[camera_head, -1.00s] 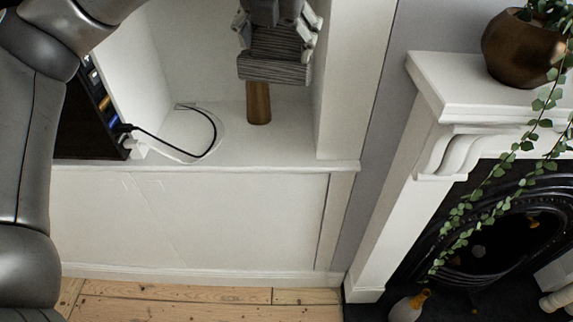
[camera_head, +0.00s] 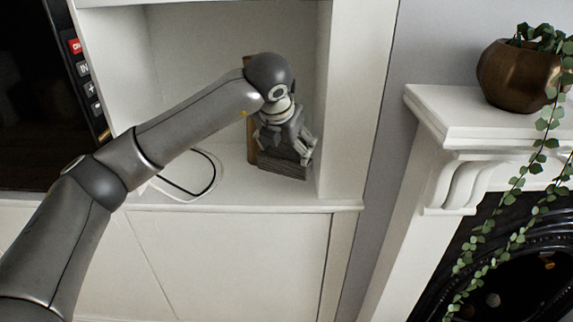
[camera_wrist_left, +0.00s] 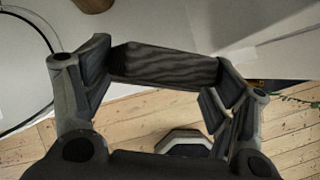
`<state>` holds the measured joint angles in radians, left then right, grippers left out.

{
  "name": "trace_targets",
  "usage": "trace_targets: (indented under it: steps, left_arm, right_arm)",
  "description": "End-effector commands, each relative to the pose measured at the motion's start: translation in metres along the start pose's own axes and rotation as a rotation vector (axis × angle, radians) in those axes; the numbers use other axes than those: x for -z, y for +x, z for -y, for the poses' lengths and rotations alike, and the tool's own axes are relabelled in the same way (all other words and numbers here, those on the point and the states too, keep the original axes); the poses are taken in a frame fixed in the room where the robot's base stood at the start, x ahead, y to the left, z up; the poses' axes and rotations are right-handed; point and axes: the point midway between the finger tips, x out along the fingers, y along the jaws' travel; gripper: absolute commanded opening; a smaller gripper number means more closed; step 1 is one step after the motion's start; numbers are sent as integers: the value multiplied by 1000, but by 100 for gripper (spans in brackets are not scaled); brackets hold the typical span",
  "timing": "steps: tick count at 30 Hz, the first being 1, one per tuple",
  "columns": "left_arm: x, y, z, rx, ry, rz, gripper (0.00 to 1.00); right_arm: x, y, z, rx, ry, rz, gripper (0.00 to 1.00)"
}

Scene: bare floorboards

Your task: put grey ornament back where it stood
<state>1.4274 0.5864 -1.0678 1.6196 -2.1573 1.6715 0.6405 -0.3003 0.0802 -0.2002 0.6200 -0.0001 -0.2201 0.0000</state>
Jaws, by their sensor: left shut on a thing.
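The grey ornament (camera_head: 282,169) is a dark, wavy-grained block. My left gripper (camera_head: 287,150) is shut on it, inside the white alcove near its right wall. The block is low over the alcove's shelf (camera_head: 235,196); I cannot tell whether it touches. In the left wrist view the ornament (camera_wrist_left: 165,65) spans between the two fingers of the left gripper (camera_wrist_left: 168,78). Part of the block is hidden by the fingers in the head view. My right gripper is not in view.
A brown wooden piece (camera_head: 251,125) stands just behind and left of the gripper, partly hidden. A black cable (camera_head: 207,188) lies on the shelf to the left, near a dark screen (camera_head: 35,110). A mantelpiece (camera_head: 455,115) with a bronze plant pot (camera_head: 512,77) is at right.

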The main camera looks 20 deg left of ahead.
Motion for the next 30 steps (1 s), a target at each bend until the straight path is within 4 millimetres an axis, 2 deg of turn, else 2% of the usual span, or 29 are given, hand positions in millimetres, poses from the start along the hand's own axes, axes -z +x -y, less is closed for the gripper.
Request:
trace_targets:
  steps: [1,6,16,20,30]
  left_arm:
    - [1,16,-2,0,-2,-4,53]
    - [-2,50,-8,-1,-2,-1,53]
    - [-4,78,-12,0,-1,-2,53]
    - [8,98,-9,0,0,1,53]
    - [10,101,-8,0,0,1,53]
  right_arm:
    - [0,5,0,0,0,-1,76]
    - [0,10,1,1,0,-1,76]
    - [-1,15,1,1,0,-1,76]
    - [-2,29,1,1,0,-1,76]
    - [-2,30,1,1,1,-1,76]
